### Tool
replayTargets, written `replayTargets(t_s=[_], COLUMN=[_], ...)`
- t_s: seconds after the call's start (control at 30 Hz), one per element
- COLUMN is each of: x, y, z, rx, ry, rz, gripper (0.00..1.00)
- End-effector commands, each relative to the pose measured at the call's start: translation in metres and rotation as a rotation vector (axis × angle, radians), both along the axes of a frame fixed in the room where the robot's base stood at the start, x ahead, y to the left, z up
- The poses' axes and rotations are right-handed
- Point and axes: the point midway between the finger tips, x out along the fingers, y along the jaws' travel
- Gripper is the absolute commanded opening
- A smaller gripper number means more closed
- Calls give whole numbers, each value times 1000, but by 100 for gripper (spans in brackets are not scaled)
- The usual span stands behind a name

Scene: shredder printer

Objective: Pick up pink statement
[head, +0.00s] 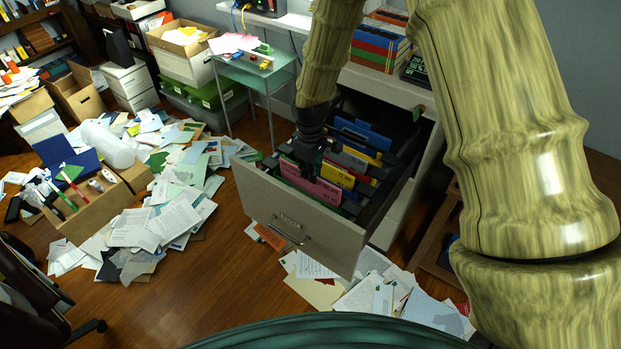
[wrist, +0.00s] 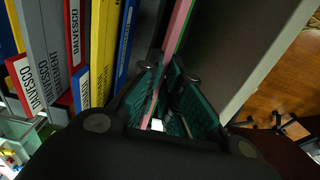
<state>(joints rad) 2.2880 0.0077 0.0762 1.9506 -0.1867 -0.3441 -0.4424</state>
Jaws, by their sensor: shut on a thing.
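The pink statement (head: 308,184) is a flat pink folder near the front of the open drawer (head: 290,210). In the wrist view its pink edge (wrist: 178,28) runs down between the fingers. My gripper (head: 312,160) reaches down into the drawer from above. In the wrist view my gripper (wrist: 170,105) has its green fingers shut on the pink statement, with the drawer's front wall close on the right. The lower part of the statement is hidden inside the drawer.
Behind the pink statement stand several files, among them a yellow one (head: 338,176) and a blue one (head: 362,134). In the wrist view, labelled files (wrist: 75,50) stand to the left. Loose papers (head: 160,215) cover the floor.

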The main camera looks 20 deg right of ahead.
Motion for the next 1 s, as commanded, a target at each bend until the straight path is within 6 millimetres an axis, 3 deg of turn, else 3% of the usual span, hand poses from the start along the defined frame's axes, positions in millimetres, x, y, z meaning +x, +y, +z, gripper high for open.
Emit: replayTargets(t_s=[0.7,1.0], x=[1,0], y=[0,0], z=[123,153], rx=[1,1], ry=[-3,1], rz=[0,0], gripper=[0,0])
